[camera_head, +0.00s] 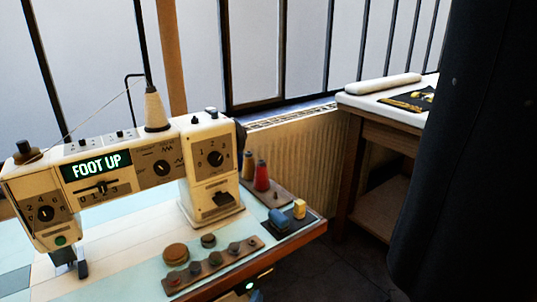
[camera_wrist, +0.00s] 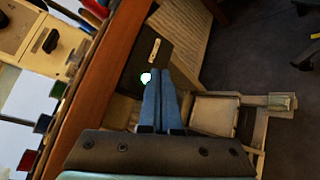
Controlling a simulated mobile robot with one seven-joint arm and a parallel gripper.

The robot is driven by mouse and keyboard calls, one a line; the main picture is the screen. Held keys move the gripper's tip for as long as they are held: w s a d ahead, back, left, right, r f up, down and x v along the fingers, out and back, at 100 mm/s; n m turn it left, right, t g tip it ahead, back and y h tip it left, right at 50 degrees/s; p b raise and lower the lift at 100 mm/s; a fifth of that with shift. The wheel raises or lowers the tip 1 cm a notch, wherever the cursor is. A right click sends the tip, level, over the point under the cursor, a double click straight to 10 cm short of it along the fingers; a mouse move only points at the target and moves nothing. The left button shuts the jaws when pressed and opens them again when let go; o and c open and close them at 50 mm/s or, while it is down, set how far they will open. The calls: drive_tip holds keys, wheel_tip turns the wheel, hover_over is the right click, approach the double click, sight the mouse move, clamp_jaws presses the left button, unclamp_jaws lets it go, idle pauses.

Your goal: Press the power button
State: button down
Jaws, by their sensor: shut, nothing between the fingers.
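A round, brightly lit green-white button (camera_wrist: 146,78) shows on a dark panel (camera_wrist: 140,58) beside the wooden table edge in the wrist view. A green glow (camera_head: 250,286) under the table's front edge in the head view looks like the same button. My gripper (camera_wrist: 159,71) has its blue fingers shut together and empty. Their tips lie over the panel, just right of the button in the picture; I cannot tell whether they touch it.
A rack of small knobs (camera_head: 212,265), thread spools (camera_head: 262,177) and blue and yellow blocks (camera_head: 279,219) sit near the table's front edge (camera_head: 300,240). A white-topped side table (camera_head: 378,97) stands at the right. A large dark shape hides the far right.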

drive_tip(key=s+d+p, duration=0.2)
drive_tip(key=s, duration=0.1)
drive_tip(key=s+d+p, duration=0.1)
drive_tip(key=shift+s+d, duration=0.25)
drive_tip(key=shift+s, duration=0.15)
idle(0.4)
drive_tip(key=w+d+r+m+t, duration=0.15)
drive_tip(key=r+m, duration=0.25)
drive_tip(key=r, duration=0.6)
drive_tip(key=w+r+m+t+h, duration=0.15)
drive_tip(key=r+m, duration=0.25)
drive_tip(key=r, duration=0.6)
drive_tip(key=w+r+m+t, duration=0.2)
drive_tip(key=r+m, duration=0.2)
drive_tip(key=r, duration=0.6)
drive_tip(key=s+a+r+m+t+y, duration=0.15)
drive_tip(key=s+r+m, duration=0.35)
drive_tip(key=r, duration=0.6)
drive_tip(key=s+r+m+t+y+p, duration=0.1)
drive_tip(key=s+r+m+t, duration=0.15)
drive_tip(key=s+r, duration=0.65)
drive_tip(key=s+a+r+m+t+y, duration=0.1)
drive_tip(key=s+r+m+t+y, duration=0.2)
drive_tip(key=r, duration=1)
wheel_tip(320, 180, up, 21)
drive_tip(key=h+p, duration=0.1)
drive_tip(key=p, duration=2.2)
drive_tip(key=shift+w+r+h, duration=0.15)
drive_tip(key=shift+w+h, duration=0.1)
drive_tip(key=shift+h, duration=0.15)
